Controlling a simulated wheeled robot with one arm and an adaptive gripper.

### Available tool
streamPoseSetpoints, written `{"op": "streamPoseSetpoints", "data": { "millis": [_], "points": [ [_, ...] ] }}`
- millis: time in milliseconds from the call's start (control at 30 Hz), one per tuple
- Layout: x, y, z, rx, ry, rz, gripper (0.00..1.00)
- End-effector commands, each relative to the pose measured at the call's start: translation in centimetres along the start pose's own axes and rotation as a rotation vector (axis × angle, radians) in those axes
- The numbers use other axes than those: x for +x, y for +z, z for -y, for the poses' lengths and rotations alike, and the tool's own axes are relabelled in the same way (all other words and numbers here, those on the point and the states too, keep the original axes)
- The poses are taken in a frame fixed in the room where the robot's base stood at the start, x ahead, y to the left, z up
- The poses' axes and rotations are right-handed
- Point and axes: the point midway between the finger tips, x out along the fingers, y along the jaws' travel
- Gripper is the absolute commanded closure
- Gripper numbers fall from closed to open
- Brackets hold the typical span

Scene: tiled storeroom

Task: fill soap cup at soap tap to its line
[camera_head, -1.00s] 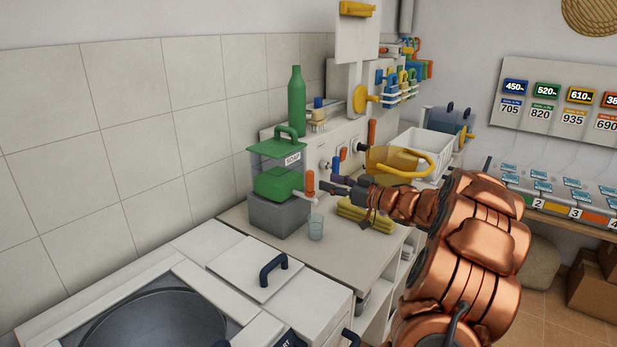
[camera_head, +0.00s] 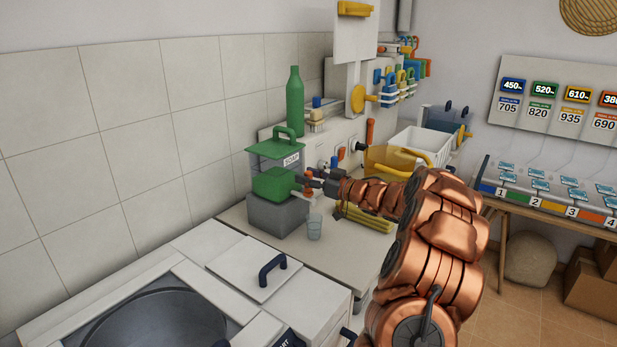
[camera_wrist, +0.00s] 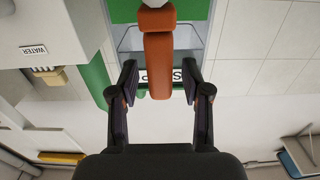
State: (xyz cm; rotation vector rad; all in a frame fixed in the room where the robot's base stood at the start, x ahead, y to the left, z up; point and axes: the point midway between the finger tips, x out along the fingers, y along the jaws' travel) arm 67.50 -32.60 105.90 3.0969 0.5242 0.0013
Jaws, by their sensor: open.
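The soap dispenser (camera_head: 273,150) is a clear tank with green soap, a green handle and a SOAP label, on a grey block (camera_head: 275,215). Its orange tap lever (camera_head: 309,187) is at the front right. My gripper (camera_head: 314,179) is at the lever. In the wrist view the orange lever (camera_wrist: 158,60) lies between the two spread fingers of my gripper (camera_wrist: 160,86), with gaps on both sides. The small clear cup (camera_head: 315,228) stands upright on the counter below the tap. Its line and contents are too small to make out.
A folded yellow cloth (camera_head: 362,217) lies on the counter behind the cup. A yellow-handled jug (camera_head: 395,160) and a white bin (camera_head: 422,145) stand farther back. A green bottle (camera_head: 295,102) is above the dispenser. A lidded panel (camera_head: 248,262) lies in front.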

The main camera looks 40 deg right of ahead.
Motion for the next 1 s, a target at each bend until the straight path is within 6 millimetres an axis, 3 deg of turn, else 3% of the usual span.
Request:
{"op": "streamPoseSetpoints", "data": {
  "millis": [167,600,1000],
  "points": [
    [0.00,0.02,0.01,0.000,0.000,0.000,0.54],
    [-0.01,0.05,0.00,0.001,0.000,0.001,1.00],
    [-0.02,0.05,0.00,0.001,0.000,0.001,1.00]
  ]
}}
